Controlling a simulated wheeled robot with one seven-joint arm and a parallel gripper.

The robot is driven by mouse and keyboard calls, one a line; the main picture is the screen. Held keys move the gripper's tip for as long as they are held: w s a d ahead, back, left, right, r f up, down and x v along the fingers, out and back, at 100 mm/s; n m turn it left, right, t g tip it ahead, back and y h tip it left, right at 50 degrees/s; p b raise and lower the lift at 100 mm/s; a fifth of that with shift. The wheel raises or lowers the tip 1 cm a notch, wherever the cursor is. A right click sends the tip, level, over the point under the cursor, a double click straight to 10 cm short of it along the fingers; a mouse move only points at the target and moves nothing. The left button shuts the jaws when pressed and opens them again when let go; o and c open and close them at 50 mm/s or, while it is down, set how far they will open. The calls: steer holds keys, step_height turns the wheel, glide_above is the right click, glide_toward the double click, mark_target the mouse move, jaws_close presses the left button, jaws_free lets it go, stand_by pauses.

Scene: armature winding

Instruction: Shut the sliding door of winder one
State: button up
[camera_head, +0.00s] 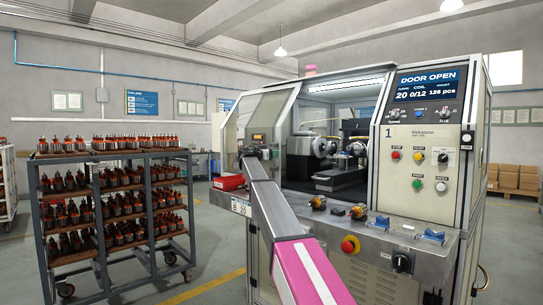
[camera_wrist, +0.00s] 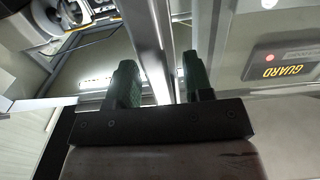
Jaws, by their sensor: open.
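Winder one (camera_head: 420,155) is a grey machine marked 1, and its display (camera_head: 428,86) reads DOOR OPEN. Its sliding door (camera_head: 268,108), a framed clear panel, stands at the left side of the opening. The chuck and the dark interior show uncovered. My gripper (camera_head: 256,150) is at the door, with my arm reaching up from the lower middle. In the wrist view my gripper (camera_wrist: 160,78) is open, its two dark green fingers on either side of an upright metal bar (camera_wrist: 161,45). I cannot tell whether the fingers touch it.
A GUARD label (camera_wrist: 283,72) is on a panel right of the fingers. A rack (camera_head: 100,195) of armatures stands at left. A ledge (camera_head: 370,232) with a red stop button (camera_head: 350,245) and small parts runs below the opening. The floor between rack and machine is clear.

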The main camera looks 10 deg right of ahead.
jaws_close()
steer(key=s+d, duration=0.9)
steer(key=s, duration=0.4)
steer(key=s+d, duration=1)
steer(key=s, duration=0.4)
steer(key=s+d, duration=1)
steer(key=s, duration=0.3)
steer(key=shift+s+d, duration=0.25)
steer(key=shift+s, duration=0.1)
jaws_free()
steer(key=shift+s+d, duration=0.1)
steer(key=shift+s, duration=0.05)
steer(key=v, duration=1)
steer(key=shift+s+a, duration=0.15)
steer(key=shift+a, duration=0.25)
